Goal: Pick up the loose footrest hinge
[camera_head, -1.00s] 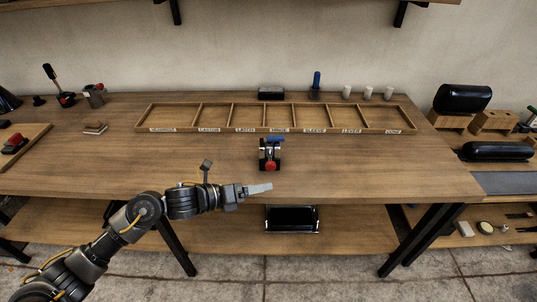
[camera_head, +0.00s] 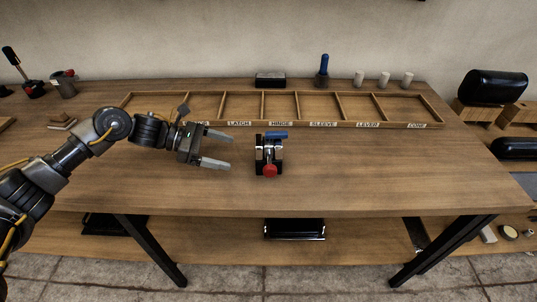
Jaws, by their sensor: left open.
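A small black and silver part, seemingly the footrest hinge (camera_head: 267,153), stands on the workbench in front of the sorting tray. It has a blue bar on top and a red round knob at its front. My left gripper (camera_head: 229,152) is open and empty, just left of the hinge. Its two fingers point right toward it, with a gap between fingertips and hinge. My right gripper is not in view.
The wooden sorting tray (camera_head: 281,124) has labelled compartments, including LATCH, HINGE, SLEEVE and LEVER, which look empty. Behind it stand a black block (camera_head: 270,79), a blue-handled tool (camera_head: 324,66) and white cylinders (camera_head: 384,79). The bench front (camera_head: 350,180) is clear.

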